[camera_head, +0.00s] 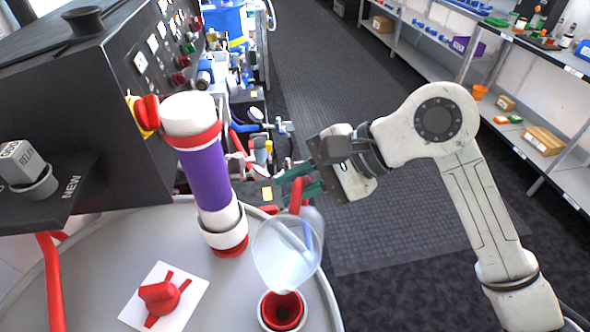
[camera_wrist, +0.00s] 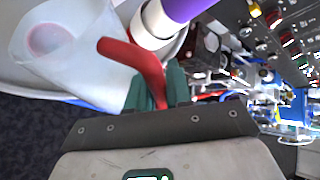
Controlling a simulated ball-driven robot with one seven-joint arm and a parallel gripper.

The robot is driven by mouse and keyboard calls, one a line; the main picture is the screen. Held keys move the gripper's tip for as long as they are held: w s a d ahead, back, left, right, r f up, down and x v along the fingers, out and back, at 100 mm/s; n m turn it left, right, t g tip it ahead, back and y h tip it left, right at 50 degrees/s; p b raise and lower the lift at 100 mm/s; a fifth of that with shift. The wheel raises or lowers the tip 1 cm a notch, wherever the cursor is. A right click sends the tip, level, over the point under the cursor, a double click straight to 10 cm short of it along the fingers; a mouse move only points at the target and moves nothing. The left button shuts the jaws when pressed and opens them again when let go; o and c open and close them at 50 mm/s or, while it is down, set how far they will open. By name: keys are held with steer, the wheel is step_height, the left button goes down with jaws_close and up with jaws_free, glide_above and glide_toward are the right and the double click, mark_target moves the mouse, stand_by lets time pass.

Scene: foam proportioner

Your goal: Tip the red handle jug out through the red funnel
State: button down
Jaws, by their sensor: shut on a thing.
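The jug (camera_head: 283,264) is a pale, translucent vessel with a red handle (camera_head: 296,194). My gripper (camera_head: 296,183) is shut on the handle, and the green fingers clasp it in the wrist view (camera_wrist: 157,92). The jug is held in the air and looks tilted, its wide end toward the head camera. The red funnel (camera_head: 283,311), a red cup with a pale rim on the grey round top, lies just below the jug in the head view. The jug's body (camera_wrist: 85,62) fills the upper left of the wrist view. I cannot see any stream of liquid.
A purple and white upright pipe (camera_head: 206,178) with red bands stands left of the jug. A red valve knob (camera_head: 160,297) on a white plate sits on the grey tank top (camera_head: 125,240). A black control panel (camera_head: 75,110) stands behind. Open floor lies to the right.

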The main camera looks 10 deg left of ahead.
steer(key=shift+w+m+g+p, duration=0.35)
steer(key=shift+g+p, duration=0.15)
steer(key=shift+p, duration=0.65)
steer(key=shift+f+g, duration=0.1)
steer(key=shift+g, duration=0.2)
steer(key=m+g, duration=0.1)
steer(key=g+y, duration=0.1)
steer(key=m+g, duration=0.1)
steer(key=shift+s+r+m, duration=0.25)
steer(key=shift+s+m, duration=0.1)
steer(key=shift+s, duration=0.05)
steer(key=shift+s+r+m+g+y, duration=0.15)
steer(key=shift+m+g+y, duration=0.2)
steer(key=shift+g, duration=0.1)
steer(key=shift+s+r+m+g+y, duration=0.15)
steer(key=shift+m+g+y, duration=0.1)
steer(key=shift+m+g, duration=0.15)
steer(key=shift+w, duration=0.1)
